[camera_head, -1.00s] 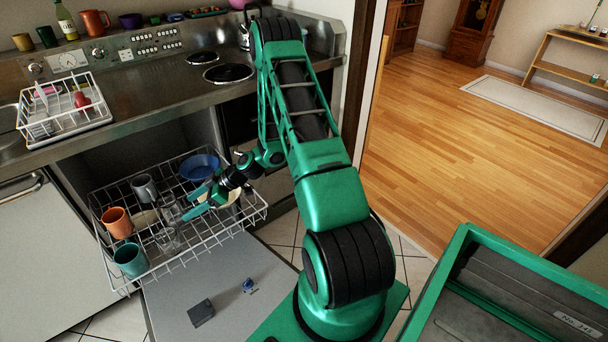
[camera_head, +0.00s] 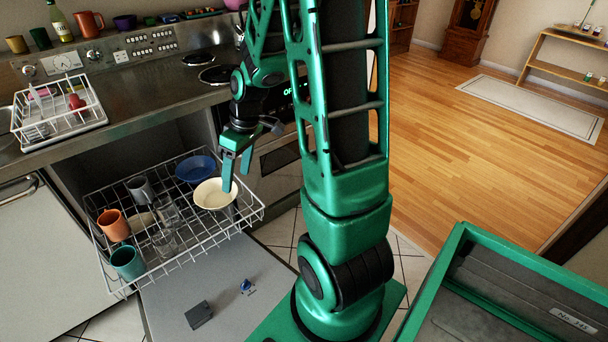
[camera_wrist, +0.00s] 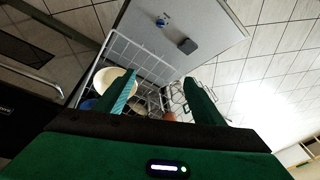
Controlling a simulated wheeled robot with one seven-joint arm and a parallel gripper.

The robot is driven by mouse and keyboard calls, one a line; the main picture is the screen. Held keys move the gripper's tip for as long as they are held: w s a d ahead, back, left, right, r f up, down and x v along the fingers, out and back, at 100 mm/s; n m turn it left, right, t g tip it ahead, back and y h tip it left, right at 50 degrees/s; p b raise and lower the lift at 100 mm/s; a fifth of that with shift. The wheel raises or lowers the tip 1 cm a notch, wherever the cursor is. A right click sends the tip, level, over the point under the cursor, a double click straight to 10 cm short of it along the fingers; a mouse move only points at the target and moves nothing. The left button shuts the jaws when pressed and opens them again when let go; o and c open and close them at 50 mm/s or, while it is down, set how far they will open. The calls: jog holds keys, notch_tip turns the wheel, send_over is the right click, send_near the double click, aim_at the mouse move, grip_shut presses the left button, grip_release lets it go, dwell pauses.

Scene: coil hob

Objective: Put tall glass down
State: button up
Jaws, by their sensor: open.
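Clear glasses stand in the pulled-out dishwasher rack (camera_head: 205,240). One glass (camera_head: 164,243) is nearer the front and another (camera_head: 168,209) is just behind it; I cannot tell for sure which is the tall one. My gripper (camera_head: 237,178) is open and points down over the rack's right side, by the cream bowl (camera_head: 213,196). One finger overlaps the bowl in the head view; contact is unclear. In the wrist view the fingers (camera_wrist: 161,78) are spread with nothing held, and the cream bowl (camera_wrist: 112,88) shows beside the left finger.
The rack also holds a blue bowl (camera_head: 195,167), a grey mug (camera_head: 140,189), an orange cup (camera_head: 113,225) and a teal cup (camera_head: 127,262). The open dishwasher door (camera_head: 225,290) lies below. A white dish rack (camera_head: 58,113) stands on the counter (camera_head: 150,107).

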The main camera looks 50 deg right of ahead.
jog(key=s+r+m+g+h, duration=0.1)
jog(key=s+r+m, duration=0.4)
jog(key=s, duration=0.6)
jog(key=s+d+r+m+h, duration=0.1)
jog(key=s+r+m, duration=0.3)
jog(key=s, duration=0.8)
jog(key=shift+d+r+m+g, duration=0.25)
jog(key=shift+r+m+g, duration=0.15)
jog(key=shift+r, duration=0.5)
jog(key=shift+w, duration=0.1)
jog(key=shift+w+f, duration=0.25)
jog(key=shift+w, duration=0.35)
